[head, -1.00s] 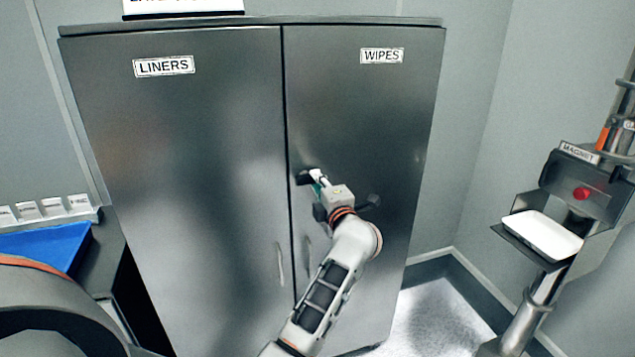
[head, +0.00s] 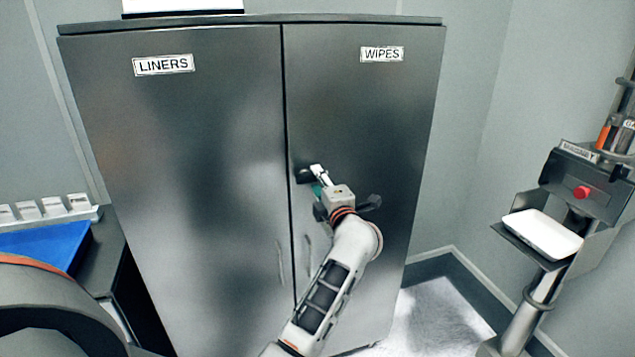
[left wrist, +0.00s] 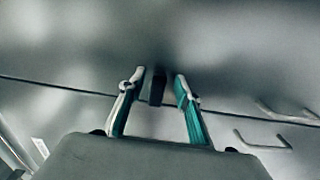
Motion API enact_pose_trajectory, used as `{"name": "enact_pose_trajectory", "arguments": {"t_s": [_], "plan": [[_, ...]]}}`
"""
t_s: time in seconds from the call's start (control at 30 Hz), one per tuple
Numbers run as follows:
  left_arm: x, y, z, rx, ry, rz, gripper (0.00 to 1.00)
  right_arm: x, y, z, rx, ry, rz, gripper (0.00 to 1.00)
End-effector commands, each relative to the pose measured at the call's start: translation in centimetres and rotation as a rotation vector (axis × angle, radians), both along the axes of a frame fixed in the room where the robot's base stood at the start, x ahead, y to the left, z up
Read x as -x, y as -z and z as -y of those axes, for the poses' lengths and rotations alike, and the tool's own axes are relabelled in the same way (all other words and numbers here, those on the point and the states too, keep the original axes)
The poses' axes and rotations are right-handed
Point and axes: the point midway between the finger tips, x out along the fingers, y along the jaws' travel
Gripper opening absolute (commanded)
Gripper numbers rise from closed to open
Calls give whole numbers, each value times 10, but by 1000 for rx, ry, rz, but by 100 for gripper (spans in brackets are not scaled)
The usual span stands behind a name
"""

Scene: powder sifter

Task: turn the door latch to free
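The door latch (head: 304,176) is a small dark piece on the steel cabinet, by the seam between its two doors. In the left wrist view the latch (left wrist: 157,86) is a dark block between my fingertips. My left gripper (head: 319,178) is at the latch, from the right and below in the head view. In the left wrist view its white and teal fingers (left wrist: 159,80) stand apart, one on each side of the latch, with a gap visible on both sides. The fingers partly hide the latch in the head view. My right gripper is not in view.
The LINERS door (head: 190,180) and WIPES door (head: 400,130) are both closed, with slim vertical handles (head: 280,262) low by the seam. A blue tray (head: 45,245) lies at left. A stand with a white tray (head: 543,233) and red button is at right.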

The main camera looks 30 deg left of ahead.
Motion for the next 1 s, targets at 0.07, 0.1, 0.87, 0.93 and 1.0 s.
{"name": "enact_pose_trajectory", "arguments": {"t_s": [0.07,0.1,0.87,0.93,1.0], "plan": [[6,1,8,3,2,0,33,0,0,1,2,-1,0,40],[10,1,12,2,2,-1,33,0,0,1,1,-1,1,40],[46,0,54,0,0,-1,33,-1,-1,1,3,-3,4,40],[46,0,54,0,0,-1,33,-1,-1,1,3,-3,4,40],[46,0,54,0,0,-1,33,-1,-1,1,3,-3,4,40]]}}
